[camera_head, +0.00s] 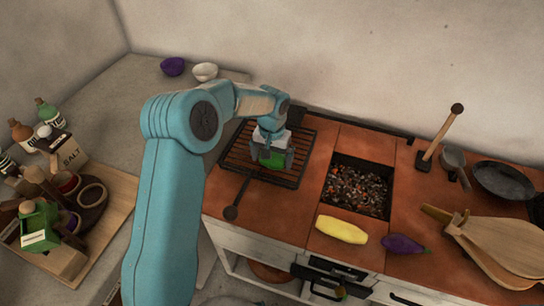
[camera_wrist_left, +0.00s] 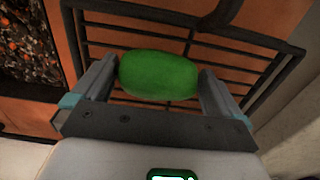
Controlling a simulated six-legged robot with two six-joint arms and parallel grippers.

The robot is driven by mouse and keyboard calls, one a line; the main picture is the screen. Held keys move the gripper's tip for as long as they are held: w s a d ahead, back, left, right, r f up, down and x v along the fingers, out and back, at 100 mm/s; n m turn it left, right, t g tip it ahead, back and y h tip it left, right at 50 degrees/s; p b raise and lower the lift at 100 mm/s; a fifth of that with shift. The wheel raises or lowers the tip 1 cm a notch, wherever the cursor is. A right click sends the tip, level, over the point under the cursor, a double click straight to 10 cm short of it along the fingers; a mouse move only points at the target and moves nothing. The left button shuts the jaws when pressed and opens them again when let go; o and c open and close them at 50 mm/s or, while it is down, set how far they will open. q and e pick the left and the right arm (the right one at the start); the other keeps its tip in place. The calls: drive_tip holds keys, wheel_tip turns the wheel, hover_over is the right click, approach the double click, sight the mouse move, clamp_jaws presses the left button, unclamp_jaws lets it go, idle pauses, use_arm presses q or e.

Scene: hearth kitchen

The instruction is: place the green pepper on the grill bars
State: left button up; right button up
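The green pepper (camera_head: 273,161) is at the grill bars (camera_head: 240,157), a dark rack with a long handle on the orange tiled top. In the left wrist view the pepper (camera_wrist_left: 158,75) lies crosswise between the two fingers of my left gripper (camera_wrist_left: 158,88), with a finger against each end. My left gripper (camera_head: 272,153) points down over the rack and is shut on the pepper. The bars (camera_wrist_left: 215,40) show behind and beside the pepper. Whether the pepper touches them I cannot tell. My right gripper is not in view.
A pit of embers (camera_head: 358,187) lies right of the rack. A yellow vegetable (camera_head: 341,230) and a purple eggplant (camera_head: 405,245) lie in front of it. Bellows (camera_head: 490,240) and a dark pan (camera_head: 503,181) are at the right. A wooden board (camera_head: 112,210) with jars stands left.

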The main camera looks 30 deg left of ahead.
use_arm(q)
drive_tip(key=shift+r, duration=0.35)
wheel_tip(320, 180, up, 12)
drive_tip(key=shift+f+p, duration=0.15)
drive_tip(key=shift+p, duration=0.25)
